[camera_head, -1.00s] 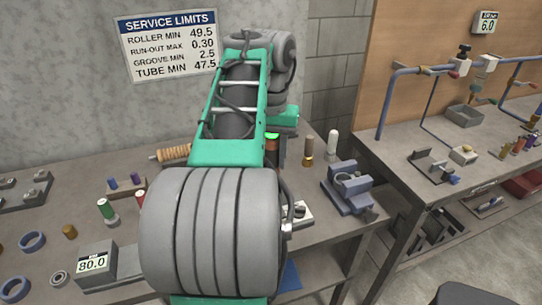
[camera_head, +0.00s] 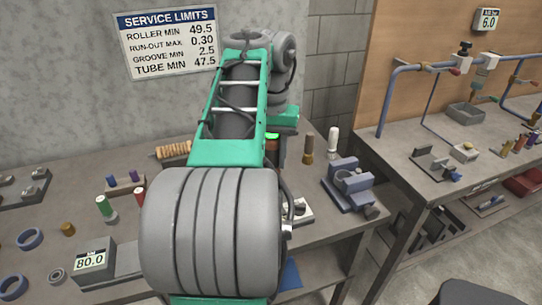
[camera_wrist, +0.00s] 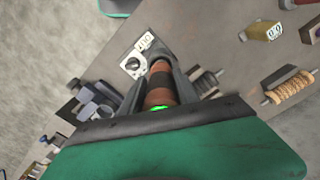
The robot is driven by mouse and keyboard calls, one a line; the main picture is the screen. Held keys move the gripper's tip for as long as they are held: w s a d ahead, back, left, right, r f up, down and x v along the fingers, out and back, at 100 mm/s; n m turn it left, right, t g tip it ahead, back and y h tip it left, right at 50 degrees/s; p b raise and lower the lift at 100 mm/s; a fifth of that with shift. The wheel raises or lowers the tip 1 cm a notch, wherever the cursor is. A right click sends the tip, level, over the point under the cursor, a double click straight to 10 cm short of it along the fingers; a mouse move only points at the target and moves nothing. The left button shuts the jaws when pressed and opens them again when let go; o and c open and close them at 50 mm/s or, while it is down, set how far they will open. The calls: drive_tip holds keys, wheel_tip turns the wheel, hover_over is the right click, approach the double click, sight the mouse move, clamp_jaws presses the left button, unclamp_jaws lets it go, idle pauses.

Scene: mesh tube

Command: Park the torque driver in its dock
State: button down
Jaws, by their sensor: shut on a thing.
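My gripper (camera_wrist: 158,88) is shut on a brown and dark cylindrical tool, likely the torque driver (camera_wrist: 160,78), held between its two dark fingers. In the head view my arm hides most of the gripper and tool. In the wrist view, a pale labelled plate with a round dark feature (camera_wrist: 133,66) lies on the bench just beyond the fingers, to the left of the tool. It shows partly behind my arm in the head view (camera_head: 301,209). I cannot tell whether this plate is the dock. The tool appears apart from it.
A blue-grey vise-like fixture (camera_head: 352,186) stands at the bench's right end. A brown post (camera_head: 308,150) and a white-topped post (camera_head: 333,144) stand behind. A second bench (camera_head: 440,150) is at right.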

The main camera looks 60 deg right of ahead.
drive_tip(key=shift+f+b, duration=2.1)
idle(1.6)
drive_tip(key=c, duration=0.8)
unclamp_jaws()
drive_tip(key=shift+f, duration=0.1)
